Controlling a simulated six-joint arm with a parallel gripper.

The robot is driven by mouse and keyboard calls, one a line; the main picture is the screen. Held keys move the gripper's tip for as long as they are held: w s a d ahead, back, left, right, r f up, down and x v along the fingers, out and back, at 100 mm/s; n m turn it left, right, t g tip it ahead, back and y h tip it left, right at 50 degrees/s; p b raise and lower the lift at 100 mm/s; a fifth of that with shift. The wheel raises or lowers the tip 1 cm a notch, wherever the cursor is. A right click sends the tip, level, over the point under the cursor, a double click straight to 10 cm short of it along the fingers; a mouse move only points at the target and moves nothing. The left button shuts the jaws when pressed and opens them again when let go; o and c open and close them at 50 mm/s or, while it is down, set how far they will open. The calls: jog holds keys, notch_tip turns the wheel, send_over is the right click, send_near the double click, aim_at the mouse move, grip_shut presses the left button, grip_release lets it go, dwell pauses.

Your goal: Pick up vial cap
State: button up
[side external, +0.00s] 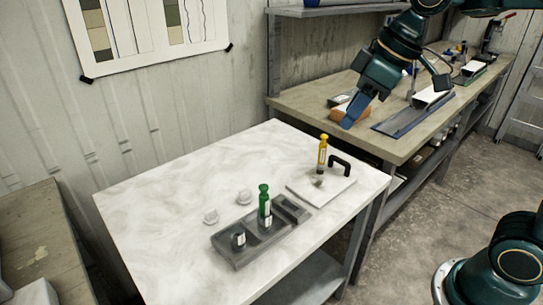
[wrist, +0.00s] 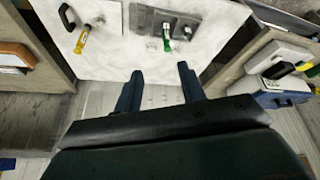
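I cannot tell for sure which part is the vial cap. A vial with a green top (side external: 264,190) stands upright in a dark grey tray (side external: 228,260) on the white table; it also shows in the wrist view (wrist: 167,38). A vial with a yellow top (side external: 323,142) stands on a pale plate; it also shows in the wrist view (wrist: 83,40). Two small white round pieces, one nearer (side external: 210,216) and one farther (side external: 244,197), lie beside the tray. My gripper (wrist: 160,80) is open and empty, its blue fingers apart, high above and away from the vials.
The pale plate (side external: 337,192) has a black handle (side external: 341,164). A bench (side external: 395,145) along the wall holds a blue tray and boxes. The white table (side external: 155,210) is clear at its left side. Another bench (side external: 35,225) stands at the far left.

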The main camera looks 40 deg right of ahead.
jog(key=w+a+f+n+g+y, duration=0.1)
jog(key=w+a+f+n, duration=0.2)
jog(key=w, duration=0.6)
jog(key=w+a+f+n+g+y, duration=0.1)
jog(key=w+a+f+n, duration=0.25)
jog(key=w, duration=0.65)
jog(key=w+a+f+n+g, duration=0.1)
jog(key=w+a+f+n, duration=0.1)
jog(key=w+f, duration=0.3)
jog(key=w+a+f+n+g+y, duration=0.1)
jog(key=w+f+n, duration=0.3)
jog(key=f, duration=0.6)
jog(key=shift+w+a+f+g, duration=0.3)
jog(key=shift+w+a+f, duration=0.1)
jog(key=shift+a, duration=0.3)
jog(key=shift+n, duration=0.25)
send_near(209, 210)
jog(key=shift+x, duration=2.45)
jog(key=shift+f, duration=0.1)
jog(key=shift+x, duration=2.55)
